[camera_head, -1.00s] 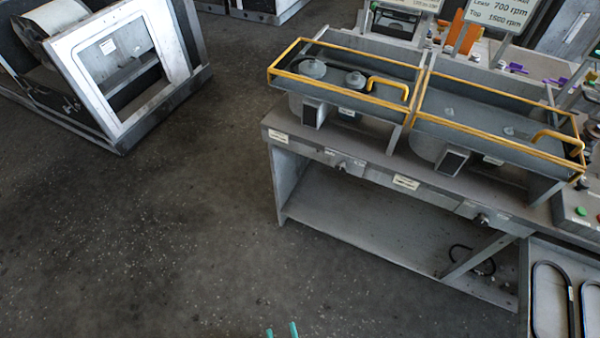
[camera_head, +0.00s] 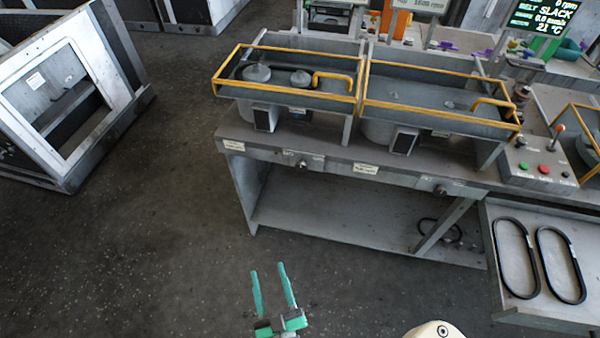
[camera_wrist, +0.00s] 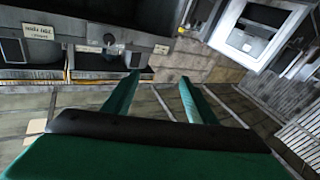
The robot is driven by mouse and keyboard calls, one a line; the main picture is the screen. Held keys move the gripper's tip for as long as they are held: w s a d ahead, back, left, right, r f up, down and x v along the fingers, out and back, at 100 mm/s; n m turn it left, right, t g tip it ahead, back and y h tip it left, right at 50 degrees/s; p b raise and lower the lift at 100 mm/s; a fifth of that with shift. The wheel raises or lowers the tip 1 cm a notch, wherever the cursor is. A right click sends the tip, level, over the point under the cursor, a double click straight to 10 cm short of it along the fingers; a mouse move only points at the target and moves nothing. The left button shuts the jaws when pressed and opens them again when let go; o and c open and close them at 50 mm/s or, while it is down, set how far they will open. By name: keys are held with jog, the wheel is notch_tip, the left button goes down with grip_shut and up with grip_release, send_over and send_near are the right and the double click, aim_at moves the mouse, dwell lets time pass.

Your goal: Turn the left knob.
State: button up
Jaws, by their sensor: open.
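A second, similar knob (camera_head: 440,190) sits further right on the same face. My gripper (camera_head: 267,268) has two green fingers spread apart with nothing between them. It is in front of the bench, lower in the picture than the left knob and apart from it. In the wrist view, my gripper (camera_wrist: 160,76) is also open and empty. I cannot tell for sure which knob shows there.
Two yellow-framed guards (camera_head: 285,85) (camera_head: 430,98) stand on the bench. A control box (camera_head: 540,165) with buttons and a lever is at right. A tray (camera_head: 490,270) holds two black belts (camera_head: 517,258) (camera_head: 560,265). A metal housing (camera_head: 70,100) stands at left. Floor between is clear.

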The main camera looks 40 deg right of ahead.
jog(key=w+d+m+h, duration=0.1)
jog(key=w+d+h, duration=0.3)
jog(key=w+d, duration=0.45)
jog(key=m+g+h, duration=0.2)
jog(key=h, duration=0.3)
send_near(301, 169)
jog(key=x, duration=0.8)
jog(key=shift+w+d+r, duration=0.2)
jog(key=shift+d+r, duration=0.05)
jog(key=shift+c, duration=0.7)
jog(key=shift+m, duration=0.3)
jog(key=c, duration=0.9)
